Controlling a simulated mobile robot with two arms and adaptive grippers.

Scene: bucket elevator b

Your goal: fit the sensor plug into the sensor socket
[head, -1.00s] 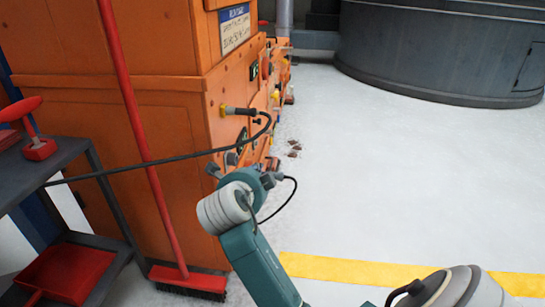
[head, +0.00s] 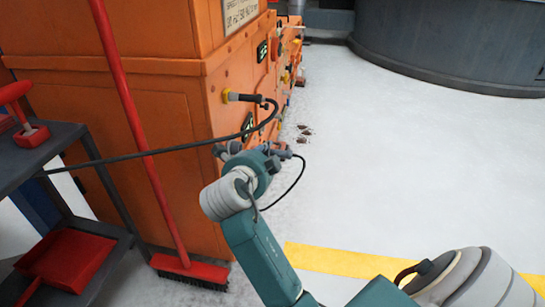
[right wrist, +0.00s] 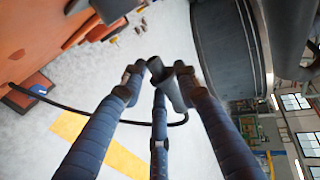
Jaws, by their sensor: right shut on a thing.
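My right gripper (right wrist: 157,78) is shut on a dark cylindrical plug (right wrist: 176,92), which sits slanted between its fingers in the right wrist view. A black cable (right wrist: 110,119) curves away from it to the left. In the head view the gripper (head: 255,150) is beside the orange machine's side panel, partly hidden by my own wrist, and the cable (head: 296,184) loops down at its right. Above it, a dark connector (head: 246,97) sits at a yellow-ringed fitting (head: 226,96). I cannot tell which fitting is the sensor socket. My left gripper is out of view.
Another black cable (head: 150,154) runs from the connector to the grey trolley (head: 60,135) at left. A red broom (head: 135,120) leans on the orange machine (head: 120,115). The white floor (head: 400,170) at right is mostly clear, before a dark tank (head: 460,45).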

